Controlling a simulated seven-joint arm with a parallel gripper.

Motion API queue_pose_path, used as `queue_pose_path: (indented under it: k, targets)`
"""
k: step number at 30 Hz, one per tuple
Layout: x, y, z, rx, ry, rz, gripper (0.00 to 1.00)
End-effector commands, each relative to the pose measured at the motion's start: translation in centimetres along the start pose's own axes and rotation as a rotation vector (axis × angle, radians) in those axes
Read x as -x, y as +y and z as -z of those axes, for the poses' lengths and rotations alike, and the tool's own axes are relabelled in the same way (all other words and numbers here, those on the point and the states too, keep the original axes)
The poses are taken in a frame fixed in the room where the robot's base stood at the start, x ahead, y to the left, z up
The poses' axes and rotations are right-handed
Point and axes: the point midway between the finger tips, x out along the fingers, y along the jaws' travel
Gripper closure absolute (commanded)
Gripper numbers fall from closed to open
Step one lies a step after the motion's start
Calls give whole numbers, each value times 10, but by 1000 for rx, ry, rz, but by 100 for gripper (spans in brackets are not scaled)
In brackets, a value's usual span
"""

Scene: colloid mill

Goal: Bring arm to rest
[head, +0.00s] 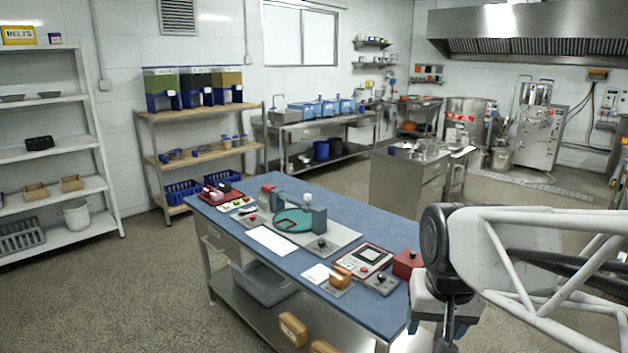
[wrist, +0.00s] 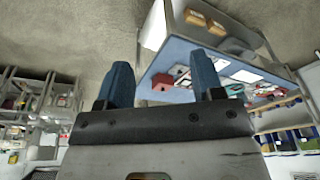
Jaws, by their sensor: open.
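My arm reaches in from the right edge of the head view. My gripper (head: 440,330) hangs low at the near right end of the blue-topped table (head: 262,285). In the wrist view my gripper (wrist: 165,85) shows two blue fingers spread wide, with nothing between them. The table also shows in the wrist view (wrist: 172,56), beyond the fingers and tilted.
Shelves (head: 50,150) stand at left. A steel cabinet (head: 405,185) stands behind the table. The floor at front left is clear.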

Motion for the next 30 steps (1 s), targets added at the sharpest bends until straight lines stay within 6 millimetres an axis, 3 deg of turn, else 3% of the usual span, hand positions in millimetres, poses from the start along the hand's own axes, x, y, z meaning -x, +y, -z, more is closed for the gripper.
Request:
queue_pose_path:
  k: [6, 12, 30]
  targets:
    - [0, 6, -49, 90, 20, 2, 39]
    - [-3, 9, -70, 135, 27, 2, 39]
    - [-4, 9, -74, 142, 28, 2, 39]
